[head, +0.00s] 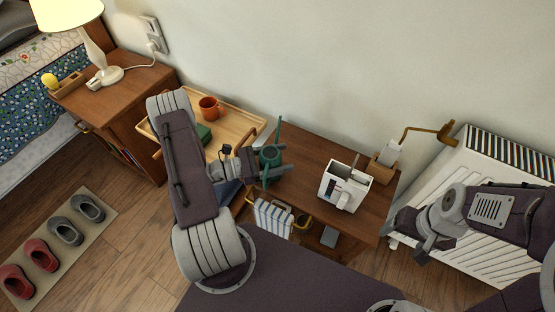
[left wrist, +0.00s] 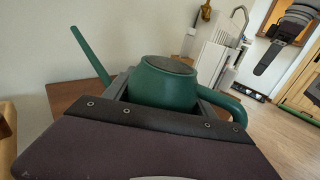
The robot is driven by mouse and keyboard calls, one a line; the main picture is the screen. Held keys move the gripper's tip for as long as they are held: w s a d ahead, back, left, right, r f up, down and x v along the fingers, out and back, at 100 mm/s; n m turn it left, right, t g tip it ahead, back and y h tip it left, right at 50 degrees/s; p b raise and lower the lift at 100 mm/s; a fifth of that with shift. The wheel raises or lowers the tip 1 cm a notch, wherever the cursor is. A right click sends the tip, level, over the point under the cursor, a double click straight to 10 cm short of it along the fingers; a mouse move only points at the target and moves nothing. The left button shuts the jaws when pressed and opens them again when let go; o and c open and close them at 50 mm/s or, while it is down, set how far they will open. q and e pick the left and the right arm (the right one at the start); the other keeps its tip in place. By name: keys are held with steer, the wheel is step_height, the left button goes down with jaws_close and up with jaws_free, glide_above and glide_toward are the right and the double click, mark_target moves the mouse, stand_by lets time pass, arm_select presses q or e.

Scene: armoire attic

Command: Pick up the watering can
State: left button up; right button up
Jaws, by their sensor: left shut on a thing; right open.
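The green watering can (head: 270,155) is at the left end of the brown wooden desk, with its thin spout pointing up and back. My left gripper (head: 268,165) is shut on the can from the left. In the left wrist view, the can's round body (left wrist: 163,83) sits between the jaws, with the spout on the left and the handle on the right. The base of the can is hidden, so I cannot tell whether it touches the desk. My right gripper (head: 420,240) is open and empty at the right, beyond the desk's right edge.
A white container (head: 345,187) and a wooden box (head: 383,166) stand on the desk. A wooden tray (head: 238,128) with an orange mug (head: 209,107) is behind my left arm. A white radiator (head: 475,230) is at the right. The desk's middle is clear.

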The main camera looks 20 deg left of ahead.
arm_select(q)
step_height(320, 180, up, 5)
steer(key=shift+d+f+p, duration=0.1)
steer(key=shift+f+p, duration=0.1)
steer(key=shift+p, duration=0.95)
steer(key=s+d+r+p, duration=0.3)
steer(key=d+r, duration=0.3)
steer(key=d, duration=0.4)
steer(key=shift+s+d+p, duration=0.4)
steer(key=shift+s, duration=0.25)
